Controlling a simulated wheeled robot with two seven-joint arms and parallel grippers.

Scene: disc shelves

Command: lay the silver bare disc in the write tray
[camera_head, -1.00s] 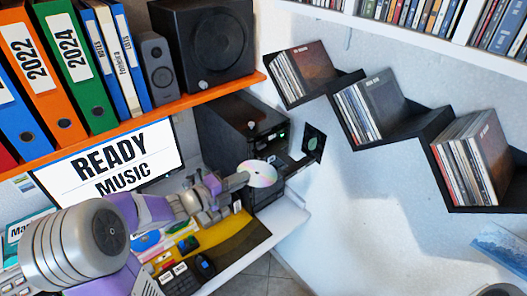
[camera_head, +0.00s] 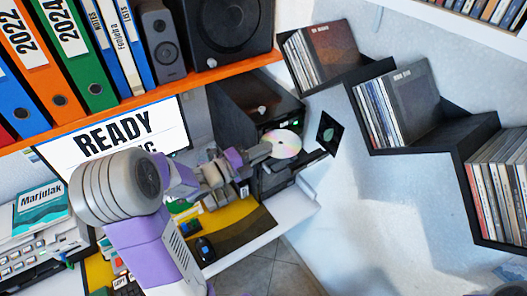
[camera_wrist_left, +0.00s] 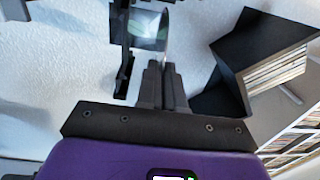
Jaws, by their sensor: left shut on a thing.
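My left gripper (camera_head: 264,150) is shut on the silver bare disc (camera_head: 286,143), holding it by its left edge in the air in front of the black tower (camera_head: 235,105). In the left wrist view the closed fingers (camera_wrist_left: 160,80) point away from me, and the disc shows as a thin edge-on sliver (camera_wrist_left: 165,38) beyond them. A dark ledge-like part, perhaps the write tray (camera_head: 305,163), sticks out just below and right of the disc; I cannot tell its outline clearly. The disc looks apart from it. My right gripper is not in view.
A black square plate (camera_head: 331,133) is on the wall right of the disc. Stepped black shelves (camera_head: 405,138) with disc cases climb the right wall. An orange shelf (camera_head: 150,99) with binders and speakers hangs above. The white desk edge (camera_head: 260,238) is below.

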